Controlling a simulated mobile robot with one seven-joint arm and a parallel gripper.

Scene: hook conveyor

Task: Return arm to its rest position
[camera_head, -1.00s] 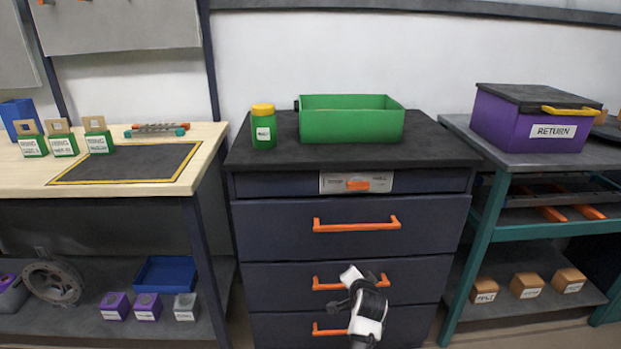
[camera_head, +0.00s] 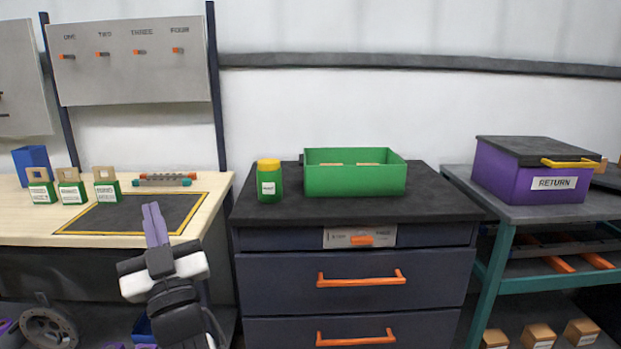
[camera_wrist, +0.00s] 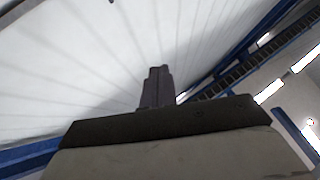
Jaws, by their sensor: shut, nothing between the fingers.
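My gripper (camera_head: 155,224) has purple-grey fingers pressed together and pointing up, with nothing between them. In the head view it stands in front of the wooden table's right front edge, left of the dark drawer cabinet (camera_head: 355,275). In the wrist view the shut fingers (camera_wrist: 157,88) point toward a white wall and ceiling area, with no object near them. My arm's lower links run out of the bottom of the head view.
The wooden table (camera_head: 215,192) holds several green tagged blocks and a dark mat (camera_head: 135,214). A green bin (camera_head: 355,181) and a yellow-lidded jar (camera_head: 269,181) stand on the cabinet. A purple RETURN box (camera_head: 525,178) is at right. A pegboard (camera_head: 135,75) hangs at left.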

